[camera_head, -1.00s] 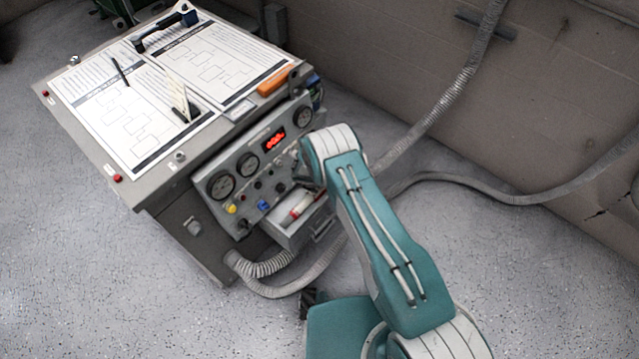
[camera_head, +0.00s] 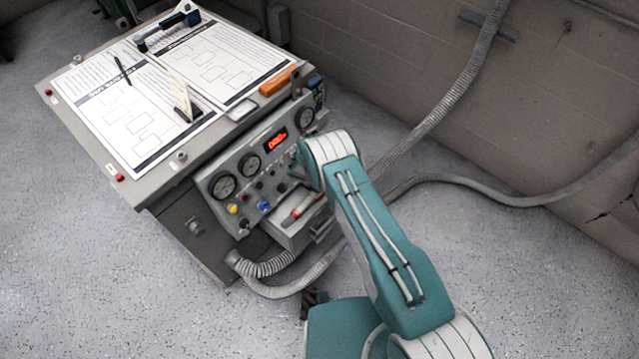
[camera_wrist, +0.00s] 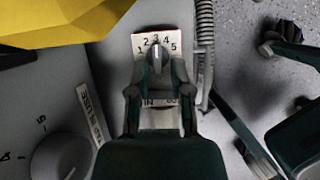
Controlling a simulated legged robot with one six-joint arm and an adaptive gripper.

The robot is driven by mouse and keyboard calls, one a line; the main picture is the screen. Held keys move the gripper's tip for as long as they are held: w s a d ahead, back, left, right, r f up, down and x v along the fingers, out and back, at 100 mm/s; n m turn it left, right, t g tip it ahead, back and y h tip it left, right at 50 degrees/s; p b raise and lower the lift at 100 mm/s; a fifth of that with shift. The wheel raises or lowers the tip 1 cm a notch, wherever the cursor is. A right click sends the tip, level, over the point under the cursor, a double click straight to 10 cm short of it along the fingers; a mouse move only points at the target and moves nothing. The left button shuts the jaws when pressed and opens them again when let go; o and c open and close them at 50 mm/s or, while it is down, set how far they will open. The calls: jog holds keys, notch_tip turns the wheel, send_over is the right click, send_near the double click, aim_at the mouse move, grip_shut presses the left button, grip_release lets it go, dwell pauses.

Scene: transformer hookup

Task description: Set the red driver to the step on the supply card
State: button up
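In the wrist view, a small pointer knob (camera_wrist: 157,54) stands on a white plate (camera_wrist: 141,42) numbered 1 to 5. Its white line points up, towards the 3. My gripper (camera_wrist: 160,70) is open, with its fingers on either side of the knob's lower part; I cannot tell whether they touch it. In the head view my arm hides most of the gripper. A pale card (camera_head: 181,98) stands upright on the cabinet top, its text unreadable.
The cabinet front panel (camera_head: 250,185) carries gauges, small knobs and a red-lit display (camera_head: 277,141). Printed sheets (camera_head: 135,115) and an orange object (camera_head: 277,80) lie on top. In the wrist view, a yellow shape (camera_wrist: 60,22) and a grey dial (camera_wrist: 60,158) are close by.

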dwell(0.3)
jog(key=v, duration=1.2)
jog(key=shift+w, duration=0.1)
notch_tip(320, 180, up, 7)
jog(key=m, duration=0.2)
send_over(310, 195)
jog(key=w+d, duration=0.2)
jog(key=s+d+r+m, duration=0.2)
jog(key=d+r+m, duration=0.2)
jog(key=r, duration=0.5)
jog(key=s+d+r+m, duration=0.1)
jog(key=d+r+m, duration=0.2)
jog(key=r, duration=0.6)
jog(key=s+d+r+m, duration=0.2)
jog(key=d+r+m, duration=0.2)
jog(key=r, duration=0.4)
jog(key=s+d+r+m+t+y, duration=0.1)
jog(key=s+d+r+m, duration=0.25)
jog(key=s+r, duration=0.25)
jog(key=s+d+r+m+y, duration=0.1)
jog(key=s+d+r+m, duration=0.25)
jog(key=s+r, duration=0.25)
jog(key=s+d+r+m+t+y, duration=0.1)
jog(key=s+r+m, duration=0.1)
jog(key=s+m, duration=0.6)
jog(key=s, duration=0.7)
jog(key=shift+s+d+r, duration=0.25)
jog(key=shift+d+r, duration=0.15)
